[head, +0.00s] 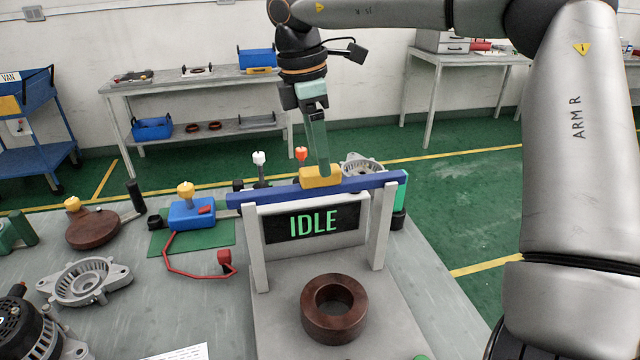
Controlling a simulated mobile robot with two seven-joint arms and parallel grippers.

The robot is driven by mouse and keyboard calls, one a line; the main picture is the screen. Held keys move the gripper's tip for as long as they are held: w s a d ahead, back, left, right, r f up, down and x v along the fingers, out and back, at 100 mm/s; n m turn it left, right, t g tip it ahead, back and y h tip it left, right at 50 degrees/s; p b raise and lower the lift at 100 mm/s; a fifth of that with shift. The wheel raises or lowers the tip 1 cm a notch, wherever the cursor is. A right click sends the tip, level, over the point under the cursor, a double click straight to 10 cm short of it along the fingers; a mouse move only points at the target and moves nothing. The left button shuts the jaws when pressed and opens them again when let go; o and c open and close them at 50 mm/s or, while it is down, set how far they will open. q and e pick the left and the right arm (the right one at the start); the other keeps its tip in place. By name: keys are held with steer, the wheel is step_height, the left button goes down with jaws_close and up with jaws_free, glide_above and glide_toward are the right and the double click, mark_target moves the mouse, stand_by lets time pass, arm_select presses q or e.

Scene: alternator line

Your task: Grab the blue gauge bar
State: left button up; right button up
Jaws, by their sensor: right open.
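The blue gauge bar (268,196) lies level across the tops of two grey uprights. A yellow block (320,178) sits at its middle. My right gripper (323,170) comes down from above with its fingers at the yellow block. It is open. The fingers overlap in this view, so I cannot tell whether they touch the block. My left gripper is not in view.
A dark display reading IDLE (314,223) stands below the bar, behind a brown copper ring (334,310). A blue box with a yellow knob (192,213), a red cable and grey housings (85,283) lie left. Free floor shows right of the table.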

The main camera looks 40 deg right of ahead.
mark_target(320, 181)
steer(key=f, duration=0.1)
steer(key=f+p, duration=0.1)
steer(key=f, duration=0.3)
steer(key=shift+d+f, duration=0.1)
steer(key=shift+d, duration=0.2)
jaws_close()
stand_by(1.1)
